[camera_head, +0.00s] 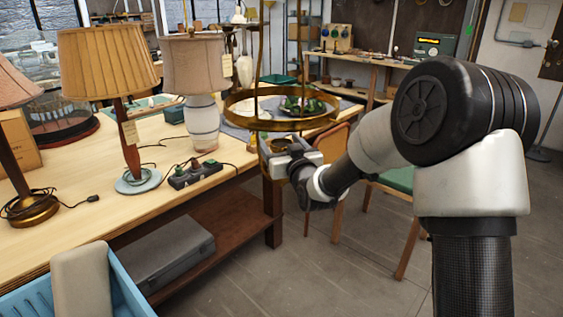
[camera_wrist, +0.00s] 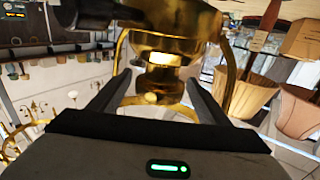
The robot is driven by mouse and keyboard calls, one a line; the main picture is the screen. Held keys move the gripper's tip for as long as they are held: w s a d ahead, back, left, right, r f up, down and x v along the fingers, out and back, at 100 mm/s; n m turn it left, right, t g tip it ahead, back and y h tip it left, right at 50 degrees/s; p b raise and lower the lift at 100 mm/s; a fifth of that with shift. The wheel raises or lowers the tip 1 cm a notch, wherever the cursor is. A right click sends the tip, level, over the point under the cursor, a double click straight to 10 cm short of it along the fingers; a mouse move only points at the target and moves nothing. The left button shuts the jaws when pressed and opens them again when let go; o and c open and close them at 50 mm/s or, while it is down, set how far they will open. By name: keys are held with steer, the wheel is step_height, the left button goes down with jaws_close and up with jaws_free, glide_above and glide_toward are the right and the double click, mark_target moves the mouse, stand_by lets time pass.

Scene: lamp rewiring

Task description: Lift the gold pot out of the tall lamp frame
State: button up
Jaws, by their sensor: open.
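The tall lamp frame is a brass hoop (camera_head: 235,104) with thin uprights, at the near end of the wooden bench in the head view. The gold pot (camera_head: 280,145) shows as a small gold cup shape below the hoop, partly hidden by my gripper (camera_head: 293,160). In the wrist view the pot (camera_wrist: 165,42) is large and shiny, with a narrower neck below its wide part. My gripper (camera_wrist: 157,85) is open, its two dark fingers on either side of the neck. I cannot tell whether the fingers touch it. Curved brass bars of the frame (camera_wrist: 231,75) pass close beside the right finger.
On the bench (camera_head: 100,222) stand a pleated-shade lamp (camera_head: 107,62), a white-based lamp (camera_head: 203,122) and a power strip (camera_head: 195,174). A blue crate (camera_head: 125,285) is at the lower left. A green-seated chair (camera_head: 395,181) stands behind my arm. The floor at right is clear.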

mark_target(278, 139)
steer(key=x, duration=0.3)
steer(key=shift+w+a, duration=0.15)
steer(key=shift+w, duration=0.2)
steer(key=c, duration=1.7)
